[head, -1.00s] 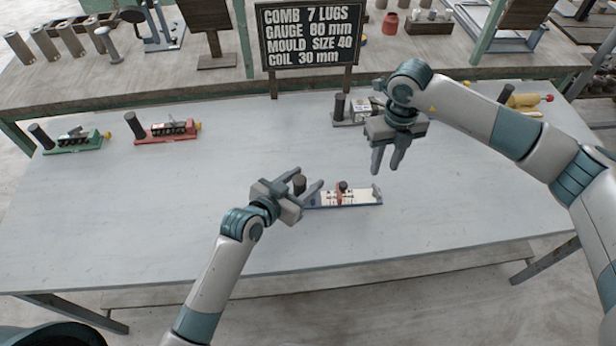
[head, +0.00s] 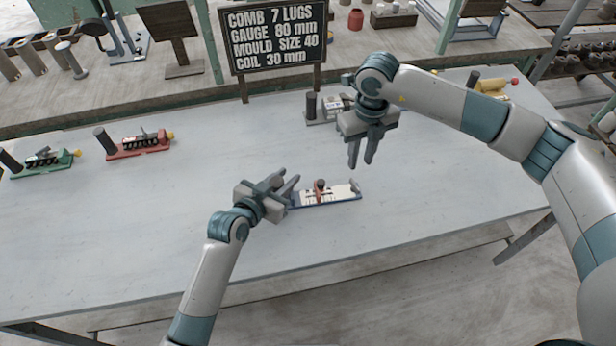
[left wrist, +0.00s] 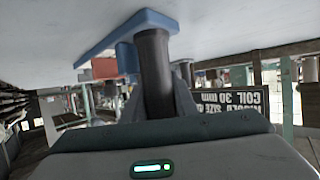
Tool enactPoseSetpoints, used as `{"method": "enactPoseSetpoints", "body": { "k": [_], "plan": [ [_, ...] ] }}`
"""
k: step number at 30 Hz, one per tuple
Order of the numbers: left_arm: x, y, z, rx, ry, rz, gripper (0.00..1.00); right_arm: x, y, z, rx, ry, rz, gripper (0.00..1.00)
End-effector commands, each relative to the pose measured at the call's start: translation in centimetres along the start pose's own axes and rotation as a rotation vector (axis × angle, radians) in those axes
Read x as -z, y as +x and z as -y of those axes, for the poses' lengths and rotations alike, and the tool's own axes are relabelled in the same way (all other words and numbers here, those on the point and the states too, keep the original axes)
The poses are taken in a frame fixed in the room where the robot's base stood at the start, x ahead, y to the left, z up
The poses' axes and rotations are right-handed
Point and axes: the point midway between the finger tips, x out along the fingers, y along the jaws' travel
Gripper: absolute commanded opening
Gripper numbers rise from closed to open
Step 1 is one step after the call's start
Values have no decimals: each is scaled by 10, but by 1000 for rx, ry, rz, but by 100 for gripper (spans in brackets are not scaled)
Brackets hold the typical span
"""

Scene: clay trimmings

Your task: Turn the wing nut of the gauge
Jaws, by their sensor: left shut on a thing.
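The gauge (head: 338,194) lies on the table, a blue base with a pale marked strip and an upturned right end. A red-orange slider (head: 319,193) sits on it, topped by a small dark knob (head: 320,184) that may be the wing nut; its wings are too small to make out. My left gripper (head: 284,184) is shut on the dark upright post at the gauge's left end. The left wrist view shows this post (left wrist: 154,75) between the fingers, the blue base and a red block behind. My right gripper (head: 361,152) is open and empty, above and beyond the gauge's right end.
A green fixture (head: 42,162) and a red one (head: 138,146) stand at the left of the table. A grey fixture (head: 325,112) is partly behind my right gripper; a yellow one (head: 492,86) is at far right. A sign (head: 275,38) stands behind. The table's front is clear.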

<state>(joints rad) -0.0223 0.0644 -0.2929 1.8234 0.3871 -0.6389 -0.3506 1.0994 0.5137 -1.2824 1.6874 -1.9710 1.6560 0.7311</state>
Motion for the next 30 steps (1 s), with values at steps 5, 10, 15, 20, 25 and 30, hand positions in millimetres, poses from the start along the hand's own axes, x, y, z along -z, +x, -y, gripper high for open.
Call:
{"method": "enactPoseSetpoints", "body": {
  "k": [5, 10, 15, 20, 25, 30],
  "plan": [
    [0, 0, 0, 0, 0, 0, 0, 4, -15, 2, 2, -42, 2, 26],
    [0, 0, 0, 0, 0, 0, 0, 6, -17, 1, 1, -55, 0, 26],
    [0, 0, 0, 0, 0, 1, 0, 6, -17, 1, 0, -54, 0, 26],
    [0, 0, 0, 0, 0, 1, 0, 6, -14, 1, 0, -54, -1, 26],
    [0, 0, 0, 0, 0, 1, 0, 7, -2, 0, -1, -53, -2, 26],
    [0, 0, 0, 0, 0, 1, 0, 7, 20, 1, -1, -52, -3, 26]
  ]
}}
